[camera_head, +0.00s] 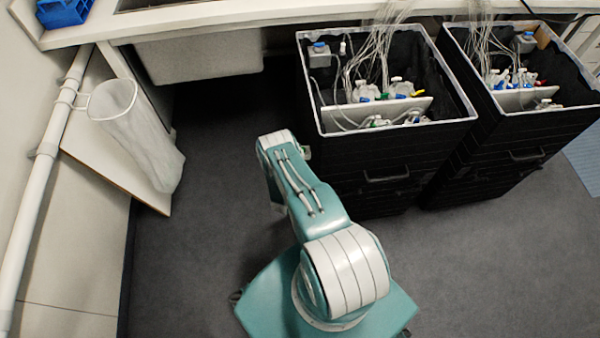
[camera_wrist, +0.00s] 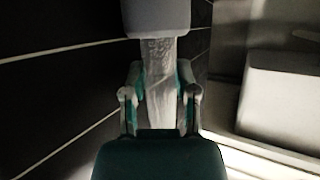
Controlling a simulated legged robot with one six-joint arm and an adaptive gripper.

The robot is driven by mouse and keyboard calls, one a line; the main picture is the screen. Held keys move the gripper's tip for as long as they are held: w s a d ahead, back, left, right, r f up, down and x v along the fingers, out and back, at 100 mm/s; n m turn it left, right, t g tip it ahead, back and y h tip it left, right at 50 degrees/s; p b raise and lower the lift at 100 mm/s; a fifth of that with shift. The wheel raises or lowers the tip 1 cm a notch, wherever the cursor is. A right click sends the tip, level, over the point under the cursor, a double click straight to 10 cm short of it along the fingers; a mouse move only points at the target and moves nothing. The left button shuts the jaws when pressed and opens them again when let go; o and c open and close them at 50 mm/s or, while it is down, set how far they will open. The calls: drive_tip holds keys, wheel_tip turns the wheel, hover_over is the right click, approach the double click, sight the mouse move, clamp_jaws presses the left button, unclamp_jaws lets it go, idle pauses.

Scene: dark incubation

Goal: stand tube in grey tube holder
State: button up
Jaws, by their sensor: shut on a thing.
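A clear tube (camera_wrist: 160,62) with a broad pale cap (camera_wrist: 155,18) shows in the wrist view. My gripper (camera_wrist: 160,93) is shut on it, with one finger on each side of the tube. The cap points toward the top of that picture. The tube's lower part is hidden behind my gripper. In the head view my own arm hides my gripper and the tube. I cannot make out a grey tube holder in either view.
Two black open boxes (camera_head: 385,160) (camera_head: 515,140) with tubing and bottles stand right of my arm. A white bench (camera_head: 230,14) runs along the back, with a blue rack (camera_head: 63,12) at its left end. A clear bag (camera_head: 140,125) hangs at left. Grey floor (camera_head: 190,250) is clear at left.

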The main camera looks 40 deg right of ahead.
drive_tip(key=shift+f, duration=0.65)
drive_tip(key=o, duration=0.9)
drive_tip(key=v, duration=1.2)
